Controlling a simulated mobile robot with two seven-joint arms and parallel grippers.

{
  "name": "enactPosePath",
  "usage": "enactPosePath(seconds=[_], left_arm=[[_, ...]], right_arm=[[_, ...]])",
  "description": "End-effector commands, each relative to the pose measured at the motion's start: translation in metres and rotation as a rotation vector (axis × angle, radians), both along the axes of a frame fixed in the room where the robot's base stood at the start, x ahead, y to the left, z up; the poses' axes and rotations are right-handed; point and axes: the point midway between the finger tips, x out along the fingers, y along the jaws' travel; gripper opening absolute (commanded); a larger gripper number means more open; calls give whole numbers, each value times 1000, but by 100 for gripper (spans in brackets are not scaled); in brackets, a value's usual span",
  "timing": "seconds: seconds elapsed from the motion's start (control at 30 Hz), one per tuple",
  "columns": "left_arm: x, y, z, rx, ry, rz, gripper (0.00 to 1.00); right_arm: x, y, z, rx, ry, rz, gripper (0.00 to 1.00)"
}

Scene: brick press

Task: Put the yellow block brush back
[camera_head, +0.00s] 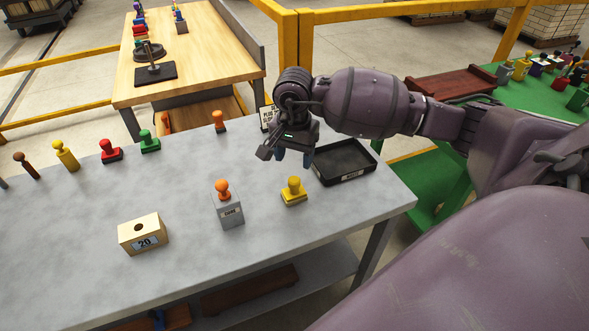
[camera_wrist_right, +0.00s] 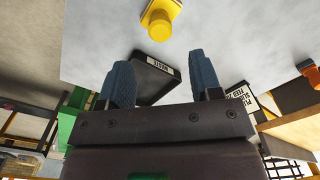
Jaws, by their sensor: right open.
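The yellow block brush (camera_head: 293,191), a yellow block with a round knob, stands upright on the grey table near its front right. It also shows at the top of the right wrist view (camera_wrist_right: 158,22). My right gripper (camera_head: 292,158) is open and empty above the table, behind the brush and apart from it. In the right wrist view its two blue fingers (camera_wrist_right: 160,75) are spread, with the brush beyond their tips. My left gripper is not in view.
A black tray (camera_head: 347,178) lies right of the brush. A grey block with an orange knob (camera_head: 228,207) and a wooden block marked 20 (camera_head: 143,233) stand left. Several coloured knobbed pieces, including a green one (camera_head: 149,142), line the back. A small sign (camera_head: 266,116) stands behind my gripper.

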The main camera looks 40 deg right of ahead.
Motion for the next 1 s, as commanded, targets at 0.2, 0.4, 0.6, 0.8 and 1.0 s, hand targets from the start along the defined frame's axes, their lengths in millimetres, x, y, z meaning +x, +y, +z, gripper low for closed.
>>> enactPosePath(seconds=[0.2,0.4,0.6,0.8,1.0], left_arm=[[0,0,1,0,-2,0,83],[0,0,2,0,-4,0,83],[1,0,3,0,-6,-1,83],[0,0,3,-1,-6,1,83],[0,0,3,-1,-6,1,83]], right_arm=[[0,0,22,0,-1,0,59],[0,0,25,0,0,0,59],[0,0,25,0,0,0,59],[0,0,25,0,0,0,59],[-5,20,16,92,1,-13,59]])
